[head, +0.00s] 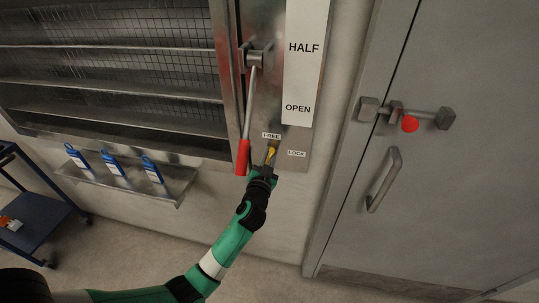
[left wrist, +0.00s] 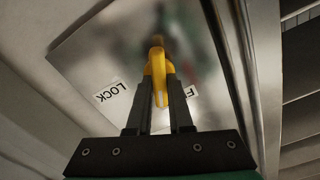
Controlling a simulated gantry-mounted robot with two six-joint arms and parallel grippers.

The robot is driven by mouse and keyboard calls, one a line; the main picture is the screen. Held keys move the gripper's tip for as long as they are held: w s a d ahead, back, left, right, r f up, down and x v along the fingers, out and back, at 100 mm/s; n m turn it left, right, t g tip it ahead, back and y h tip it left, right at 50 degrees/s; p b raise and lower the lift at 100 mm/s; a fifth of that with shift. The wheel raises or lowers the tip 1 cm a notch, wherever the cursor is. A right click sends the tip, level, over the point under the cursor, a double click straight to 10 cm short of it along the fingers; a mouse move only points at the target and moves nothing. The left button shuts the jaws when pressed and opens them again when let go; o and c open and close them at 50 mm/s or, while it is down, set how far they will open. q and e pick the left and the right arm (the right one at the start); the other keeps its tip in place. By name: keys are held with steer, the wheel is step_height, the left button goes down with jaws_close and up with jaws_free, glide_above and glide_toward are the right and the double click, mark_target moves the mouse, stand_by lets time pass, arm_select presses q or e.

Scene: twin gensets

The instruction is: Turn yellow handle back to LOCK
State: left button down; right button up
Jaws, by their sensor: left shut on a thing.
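The yellow handle (head: 271,152) sits on a metal plate, between the FREE label (head: 271,135) and the LOCK label (head: 296,153). My left gripper (head: 268,165) reaches up to it from below and is shut on it. In the left wrist view, the yellow handle (left wrist: 158,68) lies between the two dark fingers (left wrist: 160,92). There the LOCK label (left wrist: 112,92) shows upside down at left, clear of the fingers. The FREE label (left wrist: 191,91) at right is partly covered by a finger. My right gripper is in neither view.
A long lever with a red grip (head: 243,157) hangs just left of the gripper. A white HALF/OPEN sign (head: 305,70) is above. A shelf (head: 125,186) with several blue tags is at left. A grey door (head: 450,190) with a bar handle stands at right.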

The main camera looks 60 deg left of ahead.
arm_select(q)
steer(key=m+p, duration=0.1)
steer(key=m, duration=0.5)
steer(key=shift+w+d+m, duration=0.1)
steer(key=shift+w+m, duration=0.05)
steer(key=shift+m, duration=0.15)
steer(key=m+p, duration=0.1)
steer(key=m, duration=0.2)
steer(key=shift+f, duration=0.15)
steer(key=shift+f+m+p, duration=0.1)
steer(key=shift+m+p, duration=0.4)
steer(key=shift+m, duration=1.2)
steer(key=c, duration=0.8)
jaws_free()
steer(key=p+v, duration=0.1)
steer(key=v, duration=1)
steer(key=shift+d, duration=0.3)
